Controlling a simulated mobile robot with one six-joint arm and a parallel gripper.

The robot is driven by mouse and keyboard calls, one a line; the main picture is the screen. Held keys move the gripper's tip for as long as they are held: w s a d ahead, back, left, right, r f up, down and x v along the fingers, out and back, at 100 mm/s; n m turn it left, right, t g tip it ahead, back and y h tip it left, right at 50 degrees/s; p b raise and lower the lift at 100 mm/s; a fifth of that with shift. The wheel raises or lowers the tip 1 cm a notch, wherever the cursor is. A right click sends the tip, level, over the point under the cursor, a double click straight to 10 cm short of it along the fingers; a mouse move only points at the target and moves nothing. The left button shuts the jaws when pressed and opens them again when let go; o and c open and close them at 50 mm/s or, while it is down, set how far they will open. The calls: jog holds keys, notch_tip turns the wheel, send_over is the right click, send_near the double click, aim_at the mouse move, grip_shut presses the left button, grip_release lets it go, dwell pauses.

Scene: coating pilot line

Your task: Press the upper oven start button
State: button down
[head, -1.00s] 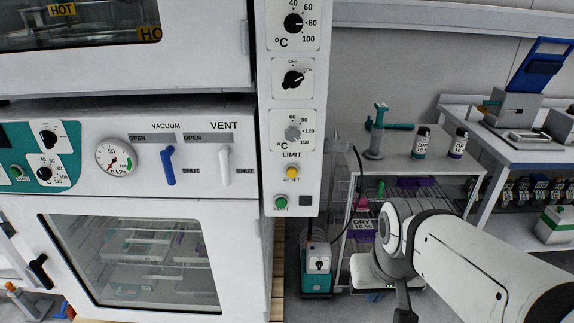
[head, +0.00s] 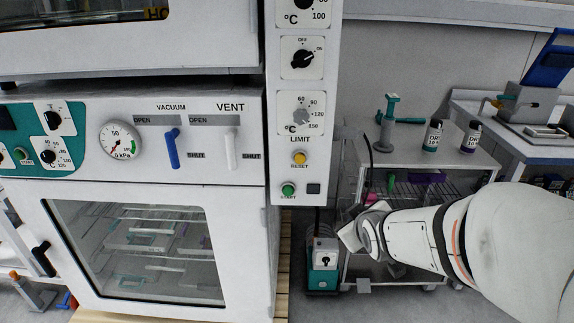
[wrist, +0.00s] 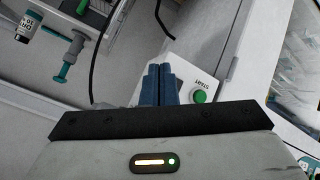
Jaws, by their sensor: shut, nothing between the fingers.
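The upper oven's control column (head: 312,175) is a tall white panel. Its green start button (head: 288,190) sits near the bottom, below the yellow reset button (head: 300,158) and beside a dark square. In the wrist view the green start button (wrist: 199,96) lies just right of my blue fingertips, its label beside it. My gripper (wrist: 159,70) is shut and empty, pointing at the panel's lower end; the fingers appear apart from the button, though the gap in depth is unclear. In the head view my arm reaches in from the right, its end right of and below the button.
The lower oven carries another green button (head: 20,155) at far left, a blue vacuum lever (head: 172,148) and a white vent lever (head: 231,149). A teal-and-white pump (head: 323,270) stands below the column. A cart (head: 420,150) with bottles is behind my arm; a black cable hangs nearby.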

aim_at(288, 191)
jog(key=w+a+f+n+t+y+b, duration=0.1)
jog(key=a+n+y+b, duration=0.1)
jog(key=a+n+y, duration=0.3)
jog(key=w+a+f+n+y+b, duration=0.1)
jog(key=a+f+n+y+b, duration=0.1)
jog(key=a+n+y, duration=0.4)
jog(key=a, duration=0.3)
jog(key=shift+a+t+y, duration=0.3)
jog(key=shift+t+y, duration=0.1)
jog(key=shift+f, duration=0.1)
jog(key=w+p, duration=0.1)
jog(key=w, duration=0.7)
jog(key=shift+w+d, duration=0.15)
jog(key=shift+w, duration=0.25)
jog(key=shift+w, duration=0.1)
dwell(0.8)
jog(key=shift+w, duration=0.3)
